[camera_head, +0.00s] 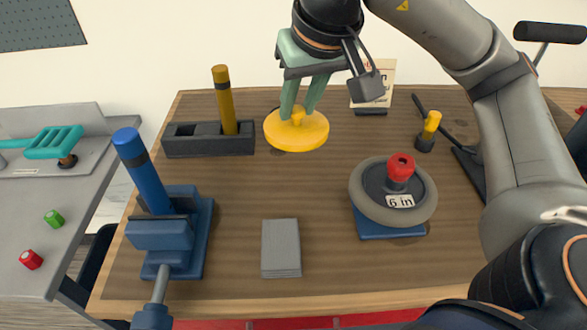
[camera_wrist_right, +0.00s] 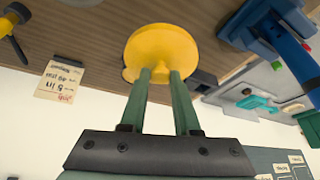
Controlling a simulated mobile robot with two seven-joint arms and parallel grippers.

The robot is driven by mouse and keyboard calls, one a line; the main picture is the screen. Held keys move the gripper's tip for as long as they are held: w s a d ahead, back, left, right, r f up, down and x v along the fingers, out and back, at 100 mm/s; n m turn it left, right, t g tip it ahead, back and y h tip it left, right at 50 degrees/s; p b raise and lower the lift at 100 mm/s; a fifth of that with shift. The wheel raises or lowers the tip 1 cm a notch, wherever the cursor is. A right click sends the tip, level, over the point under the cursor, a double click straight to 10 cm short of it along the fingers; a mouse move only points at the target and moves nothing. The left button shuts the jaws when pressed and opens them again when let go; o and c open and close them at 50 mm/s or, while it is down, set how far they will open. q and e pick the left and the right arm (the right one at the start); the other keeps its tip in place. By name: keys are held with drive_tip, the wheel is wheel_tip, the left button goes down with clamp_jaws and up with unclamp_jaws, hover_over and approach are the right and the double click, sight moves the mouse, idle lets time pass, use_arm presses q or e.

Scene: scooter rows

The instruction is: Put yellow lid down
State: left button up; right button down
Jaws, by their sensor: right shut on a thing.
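The yellow lid (camera_head: 313,132) is a round disc with a small knob on top, at the back middle of the wooden table. My right gripper (camera_head: 299,114) comes down from above, its green fingers shut on the lid's knob. In the right wrist view the lid (camera_wrist_right: 160,50) sits at the ends of the fingers (camera_wrist_right: 160,78), and its disc looks roughly level in the head view. I cannot tell whether its underside touches the table or hangs just above it. My left gripper is not in view.
A dark block with a yellow-handled tool (camera_head: 226,105) stands left of the lid. A blue vise (camera_head: 170,225), a grey stack (camera_head: 281,248) and a wheel marked "6 in" (camera_head: 362,204) are nearer. A note card (camera_head: 384,75) stands behind. Bare wood lies in the middle.

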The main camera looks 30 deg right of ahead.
drive_tip(key=s+a+f+n+y+b, duration=0.1)
drive_tip(key=s+a+f+n+b, duration=0.15)
drive_tip(key=s+a+f, duration=0.35)
drive_tip(key=w+d+f, duration=0.2)
drive_tip(key=w, duration=0.1)
drive_tip(key=w+d+f+b, duration=0.1)
drive_tip(key=w+d+f, duration=0.2)
drive_tip(key=w+d+f+b, duration=0.1)
drive_tip(key=w+d+f, duration=0.1)
drive_tip(key=w, duration=0.1)
drive_tip(key=shift+w+d+f, duration=0.15)
drive_tip(key=shift+w+d, duration=0.2)
drive_tip(key=shift+w+d+f, duration=0.1)
drive_tip(key=shift+w+f, duration=0.05)
drive_tip(key=shift+f, duration=0.1)
drive_tip(key=f, duration=0.1)
drive_tip(key=f+b, duration=0.1)
drive_tip(key=f, duration=0.1)
drive_tip(key=shift+w+d+f, duration=0.15)
drive_tip(key=shift+w+f, duration=0.05)
drive_tip(key=shift+f, duration=0.15)
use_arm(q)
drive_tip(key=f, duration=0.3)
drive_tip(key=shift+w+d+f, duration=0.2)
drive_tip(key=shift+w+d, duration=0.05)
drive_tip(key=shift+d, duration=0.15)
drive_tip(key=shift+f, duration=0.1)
